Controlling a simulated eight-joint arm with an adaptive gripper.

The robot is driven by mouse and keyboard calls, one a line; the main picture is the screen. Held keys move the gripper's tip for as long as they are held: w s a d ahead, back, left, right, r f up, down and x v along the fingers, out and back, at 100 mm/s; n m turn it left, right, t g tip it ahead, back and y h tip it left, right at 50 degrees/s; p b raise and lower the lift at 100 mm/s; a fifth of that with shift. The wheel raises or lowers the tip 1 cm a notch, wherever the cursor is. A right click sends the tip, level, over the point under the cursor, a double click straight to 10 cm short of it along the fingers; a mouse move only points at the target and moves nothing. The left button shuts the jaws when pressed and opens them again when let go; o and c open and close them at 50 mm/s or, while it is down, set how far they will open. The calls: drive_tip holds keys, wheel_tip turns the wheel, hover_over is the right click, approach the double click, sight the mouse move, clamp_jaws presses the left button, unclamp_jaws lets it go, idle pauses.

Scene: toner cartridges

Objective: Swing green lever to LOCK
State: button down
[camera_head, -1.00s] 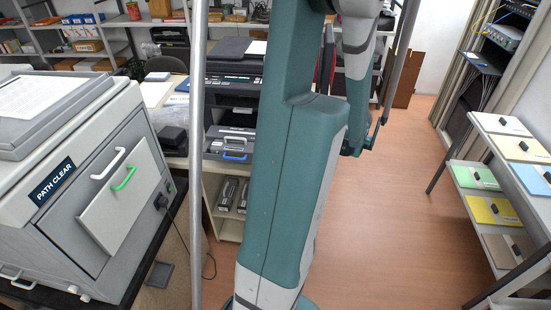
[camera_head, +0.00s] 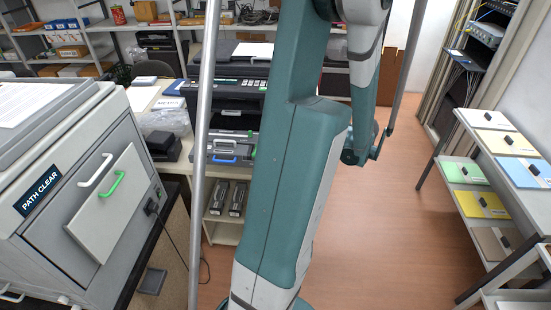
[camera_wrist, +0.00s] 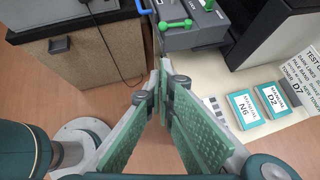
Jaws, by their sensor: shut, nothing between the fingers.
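The green lever (camera_wrist: 175,23) shows at the top of the wrist view, on a dark grey unit (camera_wrist: 196,38). It lies roughly crosswise, with a rounded end. The fingertips appear just short of the lever; I cannot tell the depth of the gap. In the head view my arm covers the middle, and my gripper is not visible there.
A blue handle (camera_wrist: 143,8) is left of the lever. Manuals (camera_wrist: 243,108) lie at the right. In the head view, a grey cabinet (camera_head: 75,130) with a green handle (camera_head: 112,184) stands at left, a printer (camera_head: 235,95) behind my arm, and a shelf rack (camera_head: 480,160) at right.

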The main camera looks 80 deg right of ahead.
drive_tip(key=w+r+b+x, duration=0.1)
drive_tip(key=r+b+x, duration=0.1)
drive_tip(key=x, duration=1)
drive_tip(key=shift+w+d, duration=0.3)
drive_tip(key=shift+w, duration=0.25)
drive_tip(key=shift+r, duration=0.1)
